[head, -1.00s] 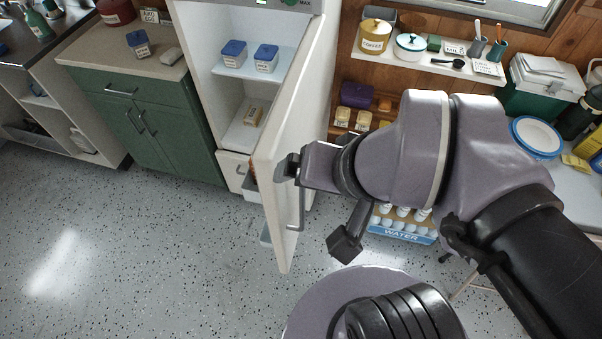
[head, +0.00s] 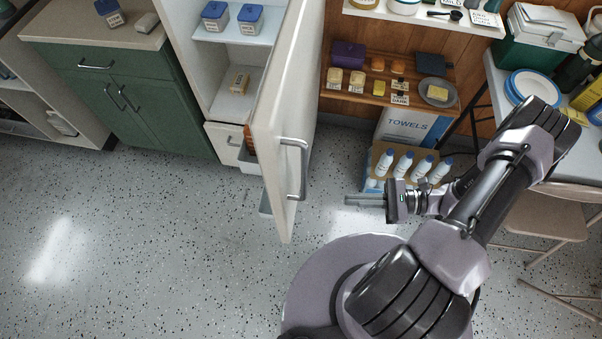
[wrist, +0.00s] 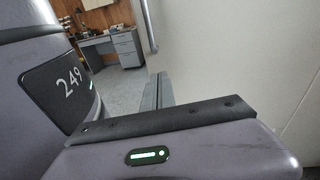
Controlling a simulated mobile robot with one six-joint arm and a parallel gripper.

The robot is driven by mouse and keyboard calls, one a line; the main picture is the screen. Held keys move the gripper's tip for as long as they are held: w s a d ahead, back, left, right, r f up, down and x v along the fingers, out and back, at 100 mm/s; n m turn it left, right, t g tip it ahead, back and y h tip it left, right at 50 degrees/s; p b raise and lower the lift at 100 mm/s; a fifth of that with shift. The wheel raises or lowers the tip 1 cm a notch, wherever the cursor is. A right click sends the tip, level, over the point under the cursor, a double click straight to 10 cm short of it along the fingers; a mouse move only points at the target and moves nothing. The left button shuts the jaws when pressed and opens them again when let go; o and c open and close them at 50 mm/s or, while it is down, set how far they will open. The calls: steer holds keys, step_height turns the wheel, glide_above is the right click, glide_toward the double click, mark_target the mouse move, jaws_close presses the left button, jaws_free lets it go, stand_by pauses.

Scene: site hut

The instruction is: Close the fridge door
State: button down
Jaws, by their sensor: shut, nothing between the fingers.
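The fridge door (head: 289,110) stands open in the head view, swung out toward me, with its outer face and a vertical metal handle (head: 301,170) on the right. The fridge interior (head: 221,85) shows to its left. My gripper (head: 348,201) is shut and empty, to the right of the door's lower part and apart from the handle. Its fingers point left toward the door. In the wrist view the shut fingers (wrist: 158,92) show with a pale, smooth surface, apparently the door (wrist: 215,60), beyond them, and part of the handle (wrist: 150,25) at the top.
Inside the fridge are blue-lidded tubs (head: 216,16). A green cabinet (head: 125,95) stands left of it. The floor at left is clear.

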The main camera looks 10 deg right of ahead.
mark_target(300, 198)
steer(key=shift+m+t+y, duration=0.3)
steer(key=shift+m+t, duration=0.5)
steer(key=b+x, duration=0.1)
steer(key=x, duration=0.3)
steer(key=f+b+x, duration=0.1)
steer(key=x, duration=0.4)
steer(key=f+b+x, duration=0.1)
steer(key=x, duration=0.4)
steer(key=shift+s+a+f, duration=0.15)
steer(key=shift+s+a, duration=0.15)
steer(key=shift+a, duration=0.05)
steer(key=shift+a, duration=0.1)
